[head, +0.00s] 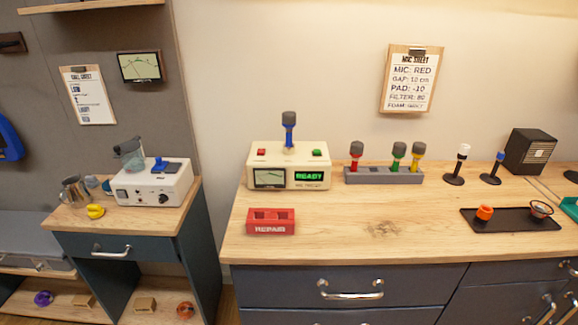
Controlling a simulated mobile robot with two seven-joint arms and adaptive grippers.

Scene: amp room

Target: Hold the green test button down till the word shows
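A cream mic tester box (289,165) stands on the wooden counter. The small green button (317,152) is on its top at the right, with nothing touching it. A red button (261,152) is on its top at the left. A blue microphone with a grey head (289,130) stands upright on the top between the two buttons. The front display (309,176) shows the green word READY, beside a dial meter (268,178) at the left. Neither of my grippers is in view.
A grey rack (384,175) with red, green and yellow microphones stands right of the tester. A red REPAIR holder (270,222) is in front. A black tray (507,221) lies at the right.

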